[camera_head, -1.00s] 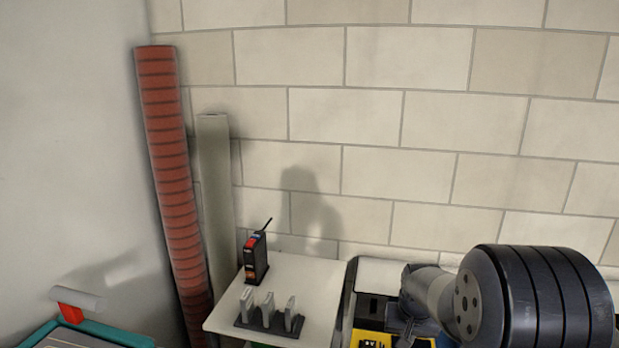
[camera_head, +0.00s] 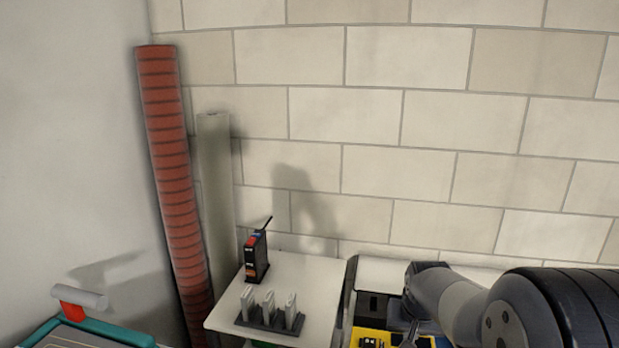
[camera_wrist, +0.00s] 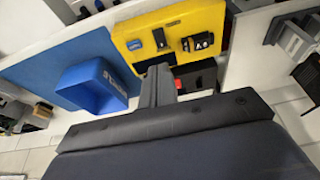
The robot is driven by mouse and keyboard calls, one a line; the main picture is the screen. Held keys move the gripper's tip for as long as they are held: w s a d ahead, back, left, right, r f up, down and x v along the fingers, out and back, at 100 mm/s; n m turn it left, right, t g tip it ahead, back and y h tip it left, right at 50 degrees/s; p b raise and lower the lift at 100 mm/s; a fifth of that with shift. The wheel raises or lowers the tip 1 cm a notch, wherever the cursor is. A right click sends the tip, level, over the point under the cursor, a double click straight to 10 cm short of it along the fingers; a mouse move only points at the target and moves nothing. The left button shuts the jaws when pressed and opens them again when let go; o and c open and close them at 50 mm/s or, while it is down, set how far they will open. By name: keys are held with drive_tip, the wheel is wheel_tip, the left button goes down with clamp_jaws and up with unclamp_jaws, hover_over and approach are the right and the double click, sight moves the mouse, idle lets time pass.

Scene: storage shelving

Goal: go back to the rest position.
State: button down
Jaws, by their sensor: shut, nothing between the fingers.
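My gripper (camera_wrist: 158,84) shows in the wrist view as a dark grey pair of fingers close together, shut and empty. It points out over a yellow panel (camera_wrist: 185,22) with small dark devices on it, and no contact is visible. In the head view my arm is at the lower right, low over the yellow and black surface; the gripper itself is hard to make out there.
A white table (camera_head: 312,275) holds a black device (camera_head: 256,258) and a dark rack (camera_head: 268,322) with grey pieces. A red ribbed pole (camera_head: 170,170) and a pale pole (camera_head: 215,180) stand by the wall. A blue bin (camera_wrist: 92,86) shows in the wrist view.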

drive_tip(key=x, duration=0.3)
drive_tip(key=w+x, duration=0.1)
drive_tip(key=x, duration=0.2)
drive_tip(key=shift+w+d+f, duration=0.15)
drive_tip(key=shift+d, duration=0.05)
drive_tip(key=shift+w+g, duration=0.2)
drive_tip(key=shift+g, duration=0.2)
drive_tip(key=d+v, duration=0.1)
drive_tip(key=v, duration=0.9)
drive_tip(key=s+a+f+n+b, duration=0.1)
drive_tip(key=s+a+f, duration=0.2)
drive_tip(key=s, duration=1.1)
drive_tip(key=s+a+f+n+g+b, duration=0.1)
drive_tip(key=s+f, duration=0.6)
drive_tip(key=s, duration=0.7)
drive_tip(key=shift+a+n+y+b, duration=0.3)
drive_tip(key=shift+a+b, duration=0.45)
drive_tip(key=shift+a, duration=0.35)
drive_tip(key=shift+d+f, duration=0.1)
drive_tip(key=shift+f, duration=0.1)
